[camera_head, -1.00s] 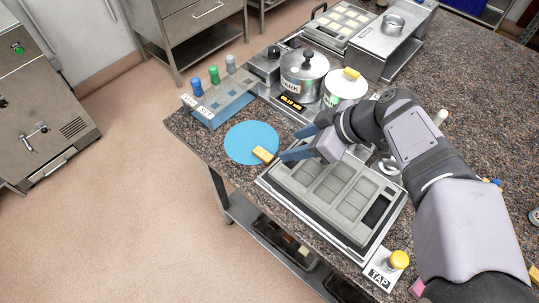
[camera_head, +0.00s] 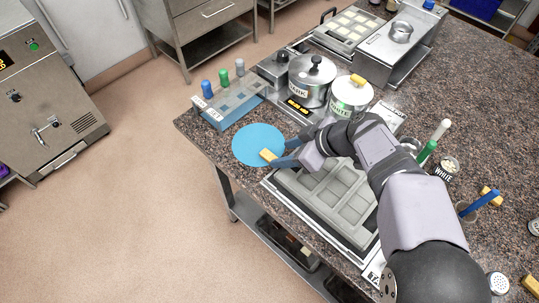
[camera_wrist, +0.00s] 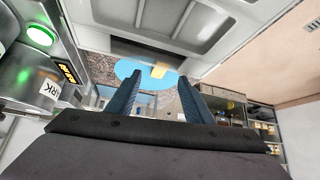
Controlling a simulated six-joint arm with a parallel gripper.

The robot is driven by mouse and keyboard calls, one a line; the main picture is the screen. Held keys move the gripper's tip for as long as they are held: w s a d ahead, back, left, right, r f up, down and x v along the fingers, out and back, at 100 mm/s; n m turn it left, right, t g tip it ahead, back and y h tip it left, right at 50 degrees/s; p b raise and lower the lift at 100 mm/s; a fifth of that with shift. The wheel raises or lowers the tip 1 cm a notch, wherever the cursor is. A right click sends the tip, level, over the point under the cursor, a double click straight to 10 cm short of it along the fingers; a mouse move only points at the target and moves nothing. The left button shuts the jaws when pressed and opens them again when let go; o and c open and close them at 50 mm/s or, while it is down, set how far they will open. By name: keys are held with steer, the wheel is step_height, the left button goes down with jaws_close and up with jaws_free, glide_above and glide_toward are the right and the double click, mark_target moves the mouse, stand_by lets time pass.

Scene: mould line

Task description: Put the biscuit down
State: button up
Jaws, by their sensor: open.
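The biscuit (camera_head: 268,155) is a small yellow-tan bar lying at the lower right edge of the round blue mat (camera_head: 257,138). In the wrist view the biscuit (camera_wrist: 159,71) shows on the blue mat (camera_wrist: 128,68), beyond the fingertips and between their lines. My gripper (camera_head: 289,152) has blue fingers and is just right of the biscuit in the head view. In the wrist view its fingers (camera_wrist: 160,82) stand apart with nothing between them. Whether a fingertip touches the biscuit cannot be told.
A grey mould tray (camera_head: 335,200) lies below my gripper. Pots labelled DARK (camera_head: 309,82) and WHITE (camera_head: 349,97) stand behind it. A rack with coloured-top tools (camera_head: 226,105) is beyond the mat. The counter's front edge runs close to the mat.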

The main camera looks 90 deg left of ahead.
mark_target(271, 157)
steer(key=shift+p+x, duration=1)
steer(key=shift+x, duration=1.6)
steer(key=shift+c, duration=0.4)
jaws_close()
